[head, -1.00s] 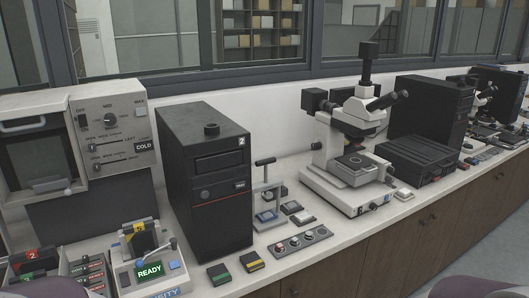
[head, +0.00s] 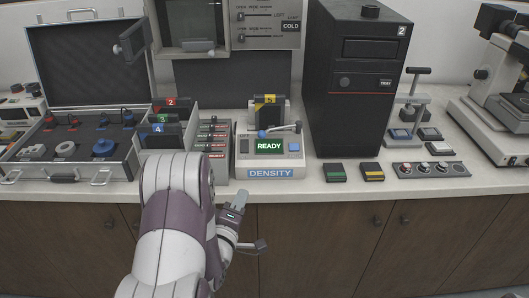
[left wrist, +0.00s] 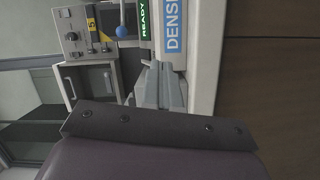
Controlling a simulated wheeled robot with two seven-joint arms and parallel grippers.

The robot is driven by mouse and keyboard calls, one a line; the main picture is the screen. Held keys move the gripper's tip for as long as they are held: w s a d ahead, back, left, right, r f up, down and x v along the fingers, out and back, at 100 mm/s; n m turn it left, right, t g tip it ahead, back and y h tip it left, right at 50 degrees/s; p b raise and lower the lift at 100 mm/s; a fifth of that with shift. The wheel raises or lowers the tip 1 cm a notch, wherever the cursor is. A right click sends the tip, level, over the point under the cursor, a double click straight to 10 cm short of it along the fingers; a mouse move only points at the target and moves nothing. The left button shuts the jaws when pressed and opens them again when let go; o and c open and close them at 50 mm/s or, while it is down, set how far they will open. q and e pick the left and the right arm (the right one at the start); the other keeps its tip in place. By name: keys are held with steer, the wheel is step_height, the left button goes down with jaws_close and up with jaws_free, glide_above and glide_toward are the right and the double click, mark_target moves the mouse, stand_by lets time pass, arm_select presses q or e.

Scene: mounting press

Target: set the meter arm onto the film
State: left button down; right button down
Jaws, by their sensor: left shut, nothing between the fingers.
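The density meter (head: 286,158) is a pale box on the counter with a green READY screen and a blue DENSITY label. Its meter arm (head: 281,129) is a grey lever with a blue ball knob (head: 262,134) above the screen. The knob also shows in the left wrist view (left wrist: 121,31). A dark holder with a yellow label (head: 270,110) stands upright at the back of the meter; I cannot make out the film itself. My left gripper (head: 241,197) is shut and empty, in front of and below the meter, apart from the arm. My right gripper is not in view.
A slotted rack (head: 165,138) with numbered dark holders and a tray of labelled slides stand left of the meter. An open case (head: 50,165) lies further left. A black tower (head: 357,120) stands close on the right. Green- and yellow-marked blocks (head: 335,173) lie near the counter's front edge.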

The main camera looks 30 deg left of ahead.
mark_target(261, 137)
arm_select(q)
steer(key=w+a+r, duration=0.1)
steer(key=w+r, duration=0.1)
steer(key=w, duration=0.2)
steer(key=w+a+r+n+t, duration=0.1)
steer(key=w+r, duration=0.1)
steer(key=w, duration=0.3)
steer(key=w+a+r+n+t+p, duration=0.1)
steer(key=w+r, duration=0.2)
steer(key=w, duration=0.1)
steer(key=shift+w, duration=0.15)
steer(key=shift+a, duration=0.1)
